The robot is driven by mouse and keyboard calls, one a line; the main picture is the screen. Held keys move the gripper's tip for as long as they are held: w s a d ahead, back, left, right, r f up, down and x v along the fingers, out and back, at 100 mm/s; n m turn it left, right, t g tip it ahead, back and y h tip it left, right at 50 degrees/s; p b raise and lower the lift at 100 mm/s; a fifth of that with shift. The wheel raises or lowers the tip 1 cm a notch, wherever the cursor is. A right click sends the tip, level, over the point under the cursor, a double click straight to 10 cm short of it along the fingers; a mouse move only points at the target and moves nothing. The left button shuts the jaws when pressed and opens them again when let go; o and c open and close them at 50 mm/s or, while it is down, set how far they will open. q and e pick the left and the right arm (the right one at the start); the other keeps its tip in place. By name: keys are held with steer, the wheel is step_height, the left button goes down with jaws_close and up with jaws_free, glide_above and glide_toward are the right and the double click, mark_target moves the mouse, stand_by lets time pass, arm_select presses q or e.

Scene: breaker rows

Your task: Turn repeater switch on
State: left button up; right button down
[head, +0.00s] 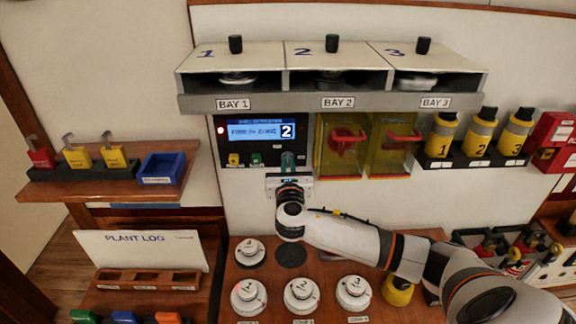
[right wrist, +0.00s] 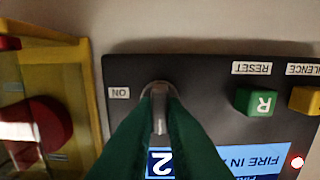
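The repeater switch (right wrist: 159,108) is a grey metal toggle lever on the dark alarm panel (head: 262,124). An ON label (right wrist: 119,93) sits to its left in the right wrist view, which shows the panel upside down. My right gripper (head: 288,160) reaches up to the panel's lower right corner. In the right wrist view its green fingers (right wrist: 160,95) lie close on both sides of the lever and look shut on it. The lever's exact tilt is hard to tell. In the head view the fingers hide the switch. My left gripper is not in view.
The panel screen (head: 254,131) reads fire in zone 2. A green RESET button (right wrist: 257,102) and a yellow button (right wrist: 306,100) are beside the switch. Yellow-framed covers (head: 341,147) over red handles stand close to the right. Bay shelves (head: 335,100) are above.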

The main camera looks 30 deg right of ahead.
steer(key=shift+m, duration=0.3)
steer(key=m+b, duration=0.2)
steer(key=m, duration=0.1)
steer(key=shift+f+m, duration=0.2)
steer(key=shift+m, duration=0.1)
steer(key=m+b, duration=0.2)
steer(key=m, duration=0.2)
steer(key=shift+s, duration=0.1)
steer(key=m+b, duration=0.3)
steer(key=m, duration=0.2)
steer(key=shift+d+m, duration=0.15)
steer(key=shift+m, duration=0.25)
steer(key=shift+m+b, duration=0.8)
steer(key=shift+m, duration=1.1)
steer(key=c, duration=1.5)
jaws_free()
